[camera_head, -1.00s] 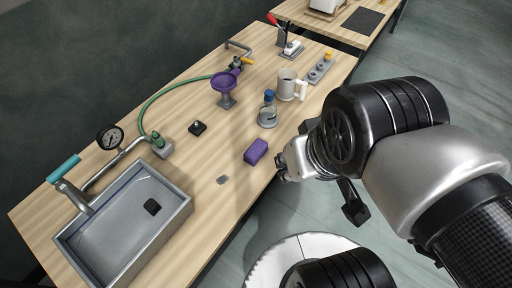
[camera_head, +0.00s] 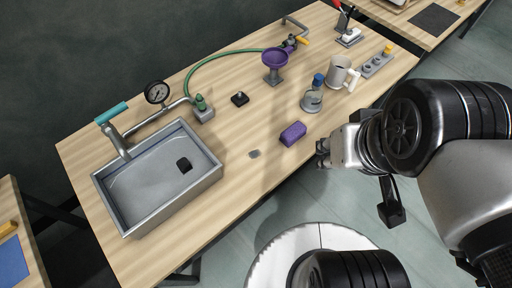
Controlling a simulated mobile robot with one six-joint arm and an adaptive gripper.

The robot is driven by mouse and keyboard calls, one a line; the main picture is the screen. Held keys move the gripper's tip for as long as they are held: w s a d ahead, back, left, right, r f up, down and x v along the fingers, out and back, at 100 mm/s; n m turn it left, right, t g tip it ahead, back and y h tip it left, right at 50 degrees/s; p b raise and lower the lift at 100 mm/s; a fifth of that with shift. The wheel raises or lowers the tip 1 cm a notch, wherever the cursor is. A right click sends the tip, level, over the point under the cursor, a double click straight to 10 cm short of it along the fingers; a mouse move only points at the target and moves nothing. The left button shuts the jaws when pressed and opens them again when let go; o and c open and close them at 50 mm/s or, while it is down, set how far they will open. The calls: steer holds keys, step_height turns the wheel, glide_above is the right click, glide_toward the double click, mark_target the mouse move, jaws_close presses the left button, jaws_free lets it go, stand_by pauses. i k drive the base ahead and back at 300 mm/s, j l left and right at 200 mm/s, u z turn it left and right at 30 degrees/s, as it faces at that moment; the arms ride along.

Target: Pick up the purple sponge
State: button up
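The purple sponge (camera_head: 293,133) is a small block lying on the wooden table (camera_head: 225,208) near its front edge, to the right of the sink. My gripper (camera_head: 322,153) is just to the right of the sponge, past the table's front edge in the picture, and apart from it. Its fingers are small and partly dark in this view, so I cannot tell how far they are open. Nothing shows held in it.
A metal sink (camera_head: 158,178) stands left. Behind the sponge are a flask with a blue cap (camera_head: 312,97), a purple funnel (camera_head: 275,62), a mug (camera_head: 339,72) and a small black knob (camera_head: 239,98). A grey patch (camera_head: 254,154) lies left of the sponge; the wood around it is clear.

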mark_target(293, 133)
steer(key=i+l+u, duration=0.1)
steer(key=l, duration=0.25)
steer(key=i+l, duration=0.3)
steer(key=i+l+u, duration=0.15)
steer(key=l, duration=0.2)
steer(key=i+l, duration=0.2)
steer(key=l, duration=0.2)
steer(key=j+u, duration=0.05)
